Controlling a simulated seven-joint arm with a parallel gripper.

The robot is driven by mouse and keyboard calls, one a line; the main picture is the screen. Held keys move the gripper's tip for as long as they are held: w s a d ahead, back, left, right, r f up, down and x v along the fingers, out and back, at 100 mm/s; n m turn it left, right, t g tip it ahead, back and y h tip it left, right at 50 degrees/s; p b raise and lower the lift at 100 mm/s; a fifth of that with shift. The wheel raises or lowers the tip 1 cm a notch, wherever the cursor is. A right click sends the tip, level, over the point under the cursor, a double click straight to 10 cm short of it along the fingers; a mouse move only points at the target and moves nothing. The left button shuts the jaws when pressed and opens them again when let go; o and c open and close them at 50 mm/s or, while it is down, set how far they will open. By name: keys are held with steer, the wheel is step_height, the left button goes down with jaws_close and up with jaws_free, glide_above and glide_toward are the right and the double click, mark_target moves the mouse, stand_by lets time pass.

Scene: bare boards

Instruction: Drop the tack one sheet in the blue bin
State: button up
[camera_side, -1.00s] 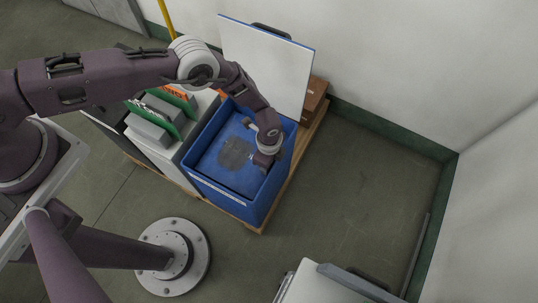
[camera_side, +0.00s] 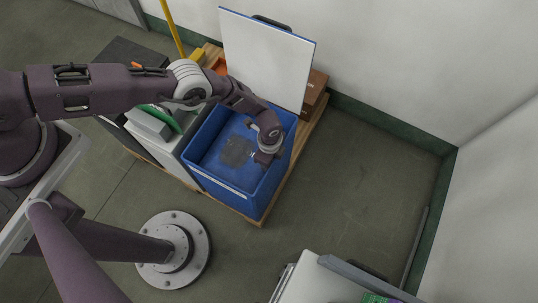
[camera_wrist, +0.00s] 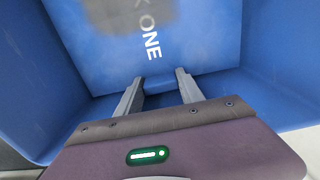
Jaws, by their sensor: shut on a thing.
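The tack one sheet (camera_side: 236,152) is a flat blue packet with a dark grey patch. It lies level inside the walls of the blue bin (camera_side: 228,186). In the wrist view the sheet (camera_wrist: 118,58) carries white lettering ending in "ONE". My gripper (camera_side: 262,158) is inside the bin at its right side. In the wrist view my gripper (camera_wrist: 158,78) has its two grey fingers at the near edge of the sheet and is shut on it. Whether the sheet's underside touches the bin floor is hidden.
The bin's white lid (camera_side: 265,58) stands upright behind it. A grey container with green and grey packets (camera_side: 152,122) stands to its left. A brown box (camera_side: 314,92) is at the back right. A wooden pallet (camera_side: 284,180) lies underneath. The floor to the right is clear.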

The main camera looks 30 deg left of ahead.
steer(key=o, duration=1.4)
steer(key=shift+s+a+f, duration=0.1)
steer(key=shift+a+f, duration=0.05)
steer(key=shift+f, duration=0.15)
steer(key=shift+r, duration=3.85)
